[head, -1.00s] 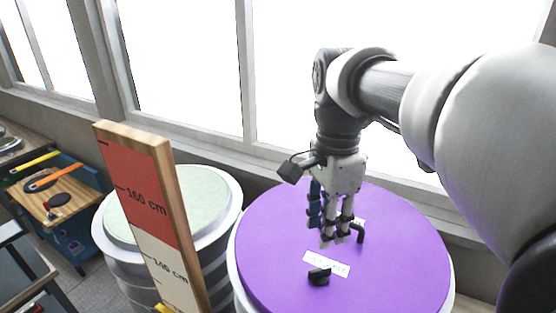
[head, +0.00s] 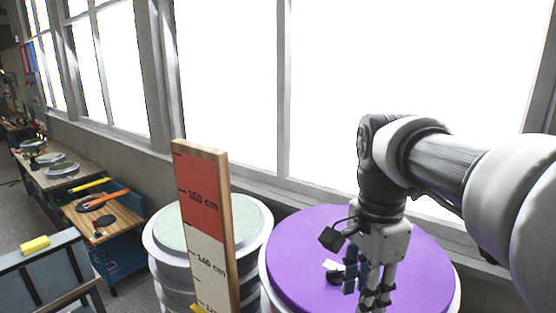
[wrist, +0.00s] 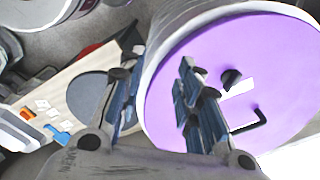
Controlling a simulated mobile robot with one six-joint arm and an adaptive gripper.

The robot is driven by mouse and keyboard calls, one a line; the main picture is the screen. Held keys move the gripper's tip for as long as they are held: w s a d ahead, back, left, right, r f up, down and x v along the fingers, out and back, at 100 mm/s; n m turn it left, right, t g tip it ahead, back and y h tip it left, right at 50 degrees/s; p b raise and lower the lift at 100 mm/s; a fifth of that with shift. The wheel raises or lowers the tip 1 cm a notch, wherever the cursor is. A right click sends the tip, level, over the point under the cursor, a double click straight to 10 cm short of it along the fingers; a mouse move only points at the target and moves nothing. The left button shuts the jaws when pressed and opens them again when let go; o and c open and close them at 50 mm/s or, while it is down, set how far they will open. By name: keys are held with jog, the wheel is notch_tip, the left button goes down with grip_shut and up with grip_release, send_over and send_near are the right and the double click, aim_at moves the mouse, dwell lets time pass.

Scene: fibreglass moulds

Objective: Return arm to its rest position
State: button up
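My gripper (head: 364,290) hangs with its fingers downward over the purple round top (head: 300,245), at its near part in the head view. In the wrist view my gripper (wrist: 158,68) has its two blue-grey fingers spread apart, with nothing seen between them. The purple top (wrist: 185,60) carries a black knob (wrist: 231,79), a white label (wrist: 239,90) and a black bent handle (wrist: 252,123), all to the right of the fingers. In the head view the fingers hide part of the label and knob. The height of the fingertips above the top is hard to tell.
A pale green round top (head: 235,218) on a drum stands left of the purple one. A tall red and white height board (head: 203,215) stands in front of it. A window wall (head: 270,178) runs behind. A wooden bench with tools (head: 118,212) is farther left.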

jog(key=s+f+n+t+b, duration=0.1)
jog(key=s+f+n+b, duration=0.3)
jog(key=f+b, duration=0.4)
jog(key=s+f+n+t+b, duration=0.2)
jog(key=s+f+n+b, duration=0.2)
jog(key=f+b, duration=0.5)
jog(key=s+f+n+t+b, duration=0.1)
jog(key=s+f+n+b, duration=0.4)
jog(key=f, duration=1.2)
jog(key=n+b, duration=0.2)
jog(key=b, duration=0.1)
jog(key=shift+f+t, duration=0.3)
jog(key=shift+f, duration=0.1)
